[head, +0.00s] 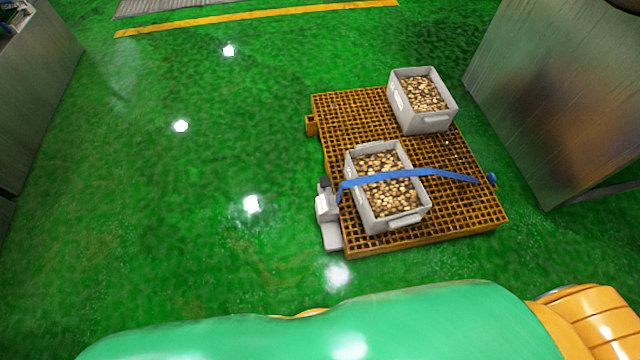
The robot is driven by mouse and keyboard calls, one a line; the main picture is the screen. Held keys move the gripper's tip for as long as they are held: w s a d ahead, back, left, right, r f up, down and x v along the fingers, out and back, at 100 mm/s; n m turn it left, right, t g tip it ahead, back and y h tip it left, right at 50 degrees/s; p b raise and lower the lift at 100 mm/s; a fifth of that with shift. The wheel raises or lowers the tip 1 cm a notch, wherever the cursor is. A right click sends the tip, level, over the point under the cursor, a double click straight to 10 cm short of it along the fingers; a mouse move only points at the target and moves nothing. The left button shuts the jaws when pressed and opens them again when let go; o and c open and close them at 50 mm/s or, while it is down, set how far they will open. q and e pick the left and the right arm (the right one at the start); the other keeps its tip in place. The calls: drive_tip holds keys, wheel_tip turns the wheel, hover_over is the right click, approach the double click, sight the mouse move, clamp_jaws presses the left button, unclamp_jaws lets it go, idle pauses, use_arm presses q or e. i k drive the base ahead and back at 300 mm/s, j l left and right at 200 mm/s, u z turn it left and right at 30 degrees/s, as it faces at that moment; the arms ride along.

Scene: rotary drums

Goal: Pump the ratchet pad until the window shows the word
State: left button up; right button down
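A grey ratchet unit (328,218) sits at the left edge of an orange grid pallet (350,118). It has a dark part on top, a pale face in the middle and a flat light-grey pad (333,237) at its lower end. I cannot make out any word on it; it is too small to read. A blue strap (405,174) runs from the unit over the near crate (408,219) to a blue fitting (491,178) at the pallet's right edge. Neither of my grippers is in view.
A second grey crate (436,125) of brown and tan pieces stands at the pallet's back right; the near crate holds similar pieces. A metal cabinet (560,90) stands close on the right. Green floor (180,200) is clear left of the pallet.

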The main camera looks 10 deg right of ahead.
sight(324, 181)
drive_tip(key=i+j+z, duration=0.5)
drive_tip(key=j, duration=0.15)
drive_tip(key=i+j+z, duration=0.1)
drive_tip(key=j+z, duration=0.15)
drive_tip(key=i+j+z, duration=0.15)
drive_tip(key=j+z, duration=0.15)
drive_tip(key=j, duration=0.2)
drive_tip(key=i+j+z, duration=0.1)
drive_tip(key=j+z, duration=0.15)
drive_tip(key=j, duration=0.15)
drive_tip(key=i+j+z, duration=0.2)
drive_tip(key=i+z, duration=0.25)
drive_tip(key=i, duration=0.2)
